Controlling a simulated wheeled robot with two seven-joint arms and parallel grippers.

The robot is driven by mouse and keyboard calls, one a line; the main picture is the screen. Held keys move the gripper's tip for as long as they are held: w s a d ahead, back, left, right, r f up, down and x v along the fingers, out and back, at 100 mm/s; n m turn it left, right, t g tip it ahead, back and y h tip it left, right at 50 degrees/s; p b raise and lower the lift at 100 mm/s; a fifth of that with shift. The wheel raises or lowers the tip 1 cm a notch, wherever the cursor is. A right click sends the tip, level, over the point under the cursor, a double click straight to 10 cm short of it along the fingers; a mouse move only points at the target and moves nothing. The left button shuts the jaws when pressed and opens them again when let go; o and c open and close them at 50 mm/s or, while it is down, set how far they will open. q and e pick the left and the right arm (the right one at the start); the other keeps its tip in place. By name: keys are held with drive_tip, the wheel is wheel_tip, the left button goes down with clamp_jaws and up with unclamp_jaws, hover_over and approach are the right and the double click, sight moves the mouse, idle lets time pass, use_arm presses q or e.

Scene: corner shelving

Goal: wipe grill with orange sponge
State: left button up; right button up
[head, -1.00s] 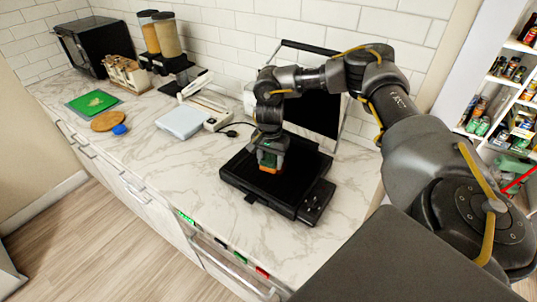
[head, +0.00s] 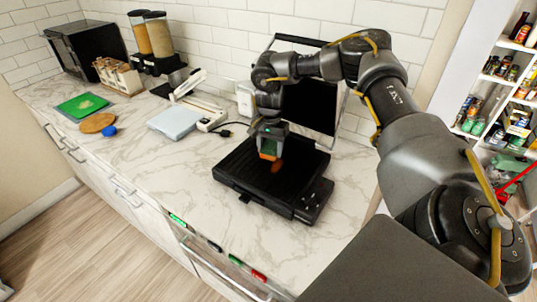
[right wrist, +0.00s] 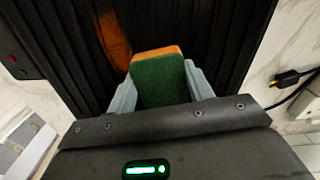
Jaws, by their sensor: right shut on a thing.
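The black open grill (head: 240,185) stands on the marble counter with its lid raised at the back. My right gripper (head: 269,150) is over the ridged plate and shut on the orange sponge (head: 268,156). In the right wrist view the sponge (right wrist: 160,82) has a green face and an orange edge, held between the grey fingers (right wrist: 162,90). An orange-brown stain (head: 277,166) lies on the plate beside the sponge; it also shows in the right wrist view (right wrist: 114,40). I cannot tell whether the sponge touches the plate. My left gripper is not in view.
A white-blue scale (head: 173,121) and a plug with a black cable (head: 224,132) lie left of the grill. Farther left are a round wooden board (head: 97,123), a blue item (head: 109,132) and a green board (head: 82,105). The counter's front is mostly clear.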

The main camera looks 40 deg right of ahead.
sight(276, 162)
drive_tip(key=shift+w+d+b, duration=0.25)
drive_tip(key=shift+d+b, duration=0.1)
drive_tip(key=shift+d, duration=0.2)
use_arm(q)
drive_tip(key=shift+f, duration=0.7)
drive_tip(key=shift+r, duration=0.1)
use_arm(e)
drive_tip(key=shift+s+d+p, duration=0.4)
drive_tip(key=shift+s+p, duration=0.3)
drive_tip(key=shift+s+d+f, duration=0.1)
drive_tip(key=shift+s+d, duration=0.2)
drive_tip(key=shift+s, duration=0.2)
drive_tip(key=shift+s+a+p, duration=0.4)
drive_tip(key=shift+a+p, duration=0.35)
drive_tip(key=shift+p, duration=0.05)
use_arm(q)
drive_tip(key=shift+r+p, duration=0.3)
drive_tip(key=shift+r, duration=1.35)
use_arm(e)
drive_tip(key=shift+s+a+f, duration=0.15)
drive_tip(key=shift+s+a, duration=0.35)
drive_tip(key=shift+a, duration=0.35)
